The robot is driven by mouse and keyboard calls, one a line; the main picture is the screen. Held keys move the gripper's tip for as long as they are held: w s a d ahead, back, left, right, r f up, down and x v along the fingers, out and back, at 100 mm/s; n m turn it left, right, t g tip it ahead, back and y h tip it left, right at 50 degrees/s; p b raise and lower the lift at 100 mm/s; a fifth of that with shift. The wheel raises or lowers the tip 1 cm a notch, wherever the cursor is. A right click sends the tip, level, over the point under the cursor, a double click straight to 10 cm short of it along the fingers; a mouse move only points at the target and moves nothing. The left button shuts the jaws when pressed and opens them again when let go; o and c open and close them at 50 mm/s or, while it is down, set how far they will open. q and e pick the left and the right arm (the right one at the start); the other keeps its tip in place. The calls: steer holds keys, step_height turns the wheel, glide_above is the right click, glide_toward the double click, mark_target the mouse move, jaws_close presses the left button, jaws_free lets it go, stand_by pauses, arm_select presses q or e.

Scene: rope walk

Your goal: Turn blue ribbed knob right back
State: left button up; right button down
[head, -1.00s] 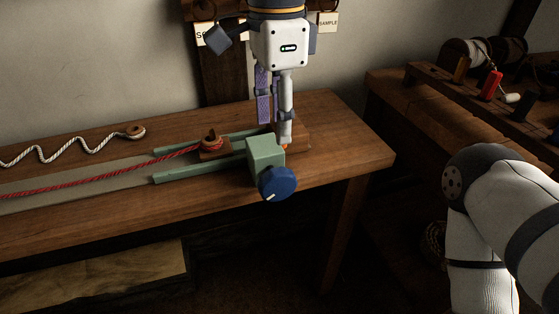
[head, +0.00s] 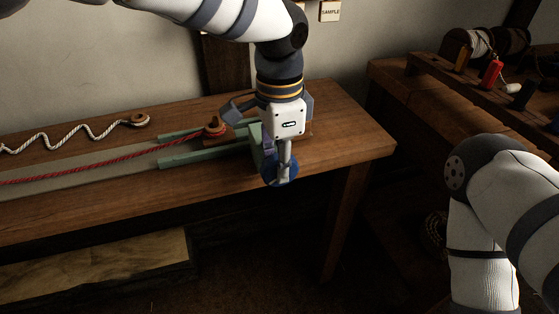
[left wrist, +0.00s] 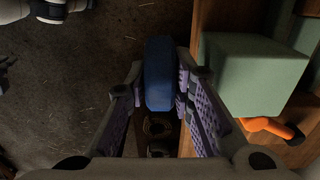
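The blue ribbed knob (head: 294,168) is on the front of the green block (head: 256,146) at the table's front edge. My left gripper (head: 279,178) points down over it and partly covers it. In the left wrist view the knob (left wrist: 160,75) stands between the two purple-padded fingers (left wrist: 159,95). A narrow gap shows at its left side; contact on the right is unclear. The gripper looks open around the knob. The knob's white mark is hidden. My right gripper is out of view; only my right arm shows.
A red rope (head: 100,166) runs to a wooden peg piece between green rails (head: 205,153). A white cord (head: 60,148) lies behind it. An orange piece (left wrist: 268,127) sits beside the green block. A spool rack (head: 480,85) stands at right.

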arm_select(q)
jaws_close()
steer(key=shift+r, duration=0.2)
steer(key=shift+s+a+r+t+h+p, duration=0.15)
steer(key=shift+t+h+p, duration=0.25)
steer(key=shift+h+p, duration=0.6)
steer(key=shift+a+h+p, duration=0.15)
steer(key=shift+h+p, duration=0.15)
steer(key=shift+h, duration=0.5)
steer(key=shift+f+t+h, duration=0.3)
steer(key=shift+t+h, duration=0.1)
steer(key=shift+h, duration=0.2)
steer(key=shift+a+f+t+h, duration=0.2)
steer(key=shift+t+h, duration=0.1)
steer(key=shift+h, duration=0.6)
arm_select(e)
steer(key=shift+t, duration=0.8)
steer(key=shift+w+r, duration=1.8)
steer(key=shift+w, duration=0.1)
arm_select(q)
steer(key=o, duration=0.7)
jaws_free()
